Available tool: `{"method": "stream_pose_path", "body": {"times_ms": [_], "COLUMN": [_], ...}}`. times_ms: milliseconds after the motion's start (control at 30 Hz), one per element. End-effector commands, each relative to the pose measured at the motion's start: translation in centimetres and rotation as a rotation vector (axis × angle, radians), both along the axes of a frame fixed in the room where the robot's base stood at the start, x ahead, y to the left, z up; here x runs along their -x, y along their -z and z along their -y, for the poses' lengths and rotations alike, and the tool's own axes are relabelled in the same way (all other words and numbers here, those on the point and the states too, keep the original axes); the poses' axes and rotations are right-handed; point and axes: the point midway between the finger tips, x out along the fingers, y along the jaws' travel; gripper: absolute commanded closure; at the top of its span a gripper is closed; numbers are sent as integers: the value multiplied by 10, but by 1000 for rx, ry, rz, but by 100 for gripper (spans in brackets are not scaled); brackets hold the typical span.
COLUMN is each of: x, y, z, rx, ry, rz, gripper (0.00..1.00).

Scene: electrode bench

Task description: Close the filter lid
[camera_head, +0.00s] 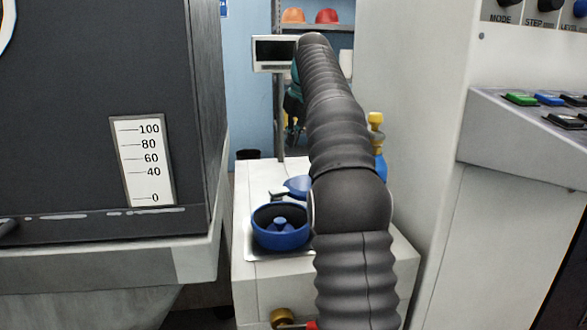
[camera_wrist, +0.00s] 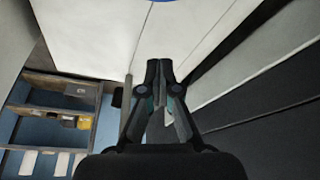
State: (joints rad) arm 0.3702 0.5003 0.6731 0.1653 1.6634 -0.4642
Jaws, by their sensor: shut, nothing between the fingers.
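The blue filter housing (camera_head: 281,228) stands on the white cabinet, a round cup with a raised centre piece inside and its top uncovered. The blue filter lid (camera_head: 298,186) shows just behind it, tilted up; my arm hides part of it. In the wrist view only a blue edge (camera_wrist: 163,1) shows at the top, and I cannot tell which part it is. My gripper (camera_wrist: 157,64) is shut and empty in the wrist view, apart from that blue edge. The head view does not show it.
The white cabinet top (camera_head: 252,180) is mostly clear. A dark tank (camera_head: 80,100) stands close on the left and a control panel (camera_head: 530,110) on the right. A yellow-topped valve (camera_head: 376,121) stands behind my arm. Shelves (camera_wrist: 55,115) show in the wrist view.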

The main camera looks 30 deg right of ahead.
Motion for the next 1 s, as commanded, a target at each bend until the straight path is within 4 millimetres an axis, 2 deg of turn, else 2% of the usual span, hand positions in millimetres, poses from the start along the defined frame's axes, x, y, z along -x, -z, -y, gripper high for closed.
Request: {"method": "stream_pose_path", "body": {"times_ms": [100,467,500,700,1000], "x": [-6,-28,-19,2,12], "y": [22,84,80,81,81], "z": [-2,-7,-5,-3,-2], "rx": [0,0,2,1,0], "ry": [-1,-3,-1,-3,-4], "rz": [-2,-1,3,1,1], "gripper": [100,100,100,100,100]}}
